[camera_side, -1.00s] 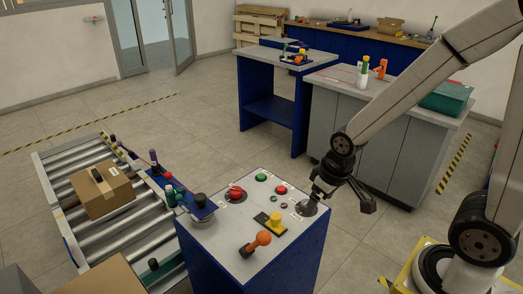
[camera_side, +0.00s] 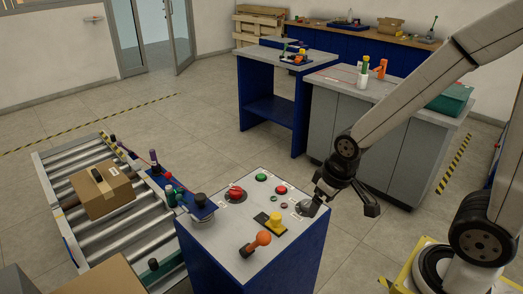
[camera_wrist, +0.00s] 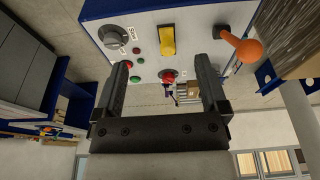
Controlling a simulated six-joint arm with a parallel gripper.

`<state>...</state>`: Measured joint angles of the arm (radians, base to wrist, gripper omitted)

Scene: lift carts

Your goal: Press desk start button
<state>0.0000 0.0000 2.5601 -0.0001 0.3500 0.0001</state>
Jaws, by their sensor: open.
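The control desk (camera_side: 215,236) is a blue cabinet with a light grey top. On it are a green button (camera_side: 261,177), a red button (camera_side: 281,189) and a larger red knob-like button (camera_side: 236,193). The wrist view shows the green button (camera_wrist: 134,79), the red button (camera_wrist: 136,50) and the larger red one (camera_wrist: 168,75). Labels are too small to read. My gripper (camera_side: 345,203) is open and empty by the desk's right edge, near the round dark dial. Its two fingers (camera_wrist: 161,65) frame part of the panel in the wrist view.
The panel also carries a yellow switch (camera_side: 275,219), an orange-knobbed lever (camera_side: 263,239) and a dark dial (camera_wrist: 114,36). A roller conveyor (camera_side: 120,226) with a cardboard box (camera_side: 101,190) stands at left. Grey cabinets (camera_side: 347,124) stand behind; floor lies open between.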

